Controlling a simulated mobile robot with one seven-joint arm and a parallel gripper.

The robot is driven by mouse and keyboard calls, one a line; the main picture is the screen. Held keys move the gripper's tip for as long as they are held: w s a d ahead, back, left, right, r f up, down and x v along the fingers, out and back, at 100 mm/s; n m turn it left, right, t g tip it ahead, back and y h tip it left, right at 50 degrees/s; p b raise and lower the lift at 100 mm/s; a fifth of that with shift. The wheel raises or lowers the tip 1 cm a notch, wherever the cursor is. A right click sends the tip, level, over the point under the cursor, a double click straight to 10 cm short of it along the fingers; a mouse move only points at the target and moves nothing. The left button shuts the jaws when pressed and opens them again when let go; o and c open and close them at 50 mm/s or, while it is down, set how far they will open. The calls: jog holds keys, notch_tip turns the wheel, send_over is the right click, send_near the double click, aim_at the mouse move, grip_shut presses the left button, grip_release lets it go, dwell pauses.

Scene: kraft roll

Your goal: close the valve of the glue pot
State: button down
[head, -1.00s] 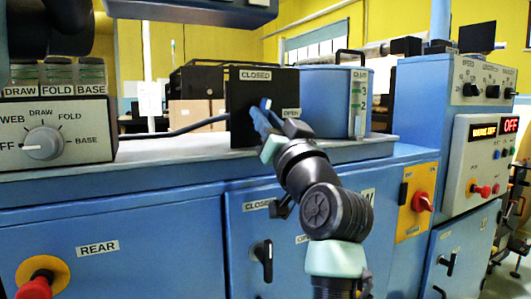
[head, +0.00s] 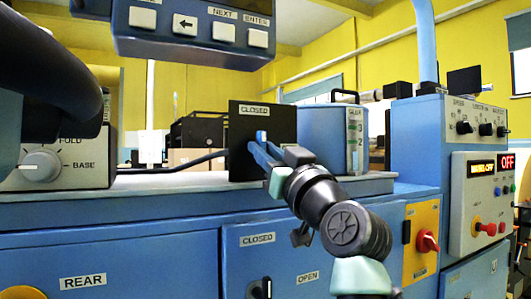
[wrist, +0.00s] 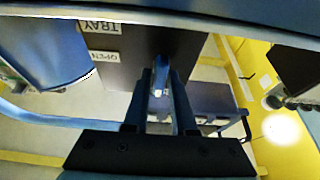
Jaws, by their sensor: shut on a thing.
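The glue pot (head: 322,138) is a blue cylinder with a level gauge on its front, on the machine's ledge. Left of it stands a dark valve plate (head: 240,150), marked CLOSED at its top. The plate's right side is partly hidden by my gripper. The small blue valve handle (head: 262,136) shows in front of the plate. My gripper (head: 258,150) is shut on this handle. In the wrist view the handle (wrist: 160,78) sits between my two fingers (wrist: 160,100), before the dark plate (wrist: 150,42) with an OPEN label. I cannot tell the handle's exact angle.
A button panel (head: 195,28) hangs at the top, above the arm. A dial box (head: 60,165) is at the left. A control box (head: 480,195) with red knobs stands at the right. Below the ledge (head: 190,182) are blue cabinet doors with knobs.

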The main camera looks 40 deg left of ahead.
jog(key=c, duration=0.8)
grip_release()
jog(key=v, duration=1.3)
jog(key=shift+a, duration=0.1)
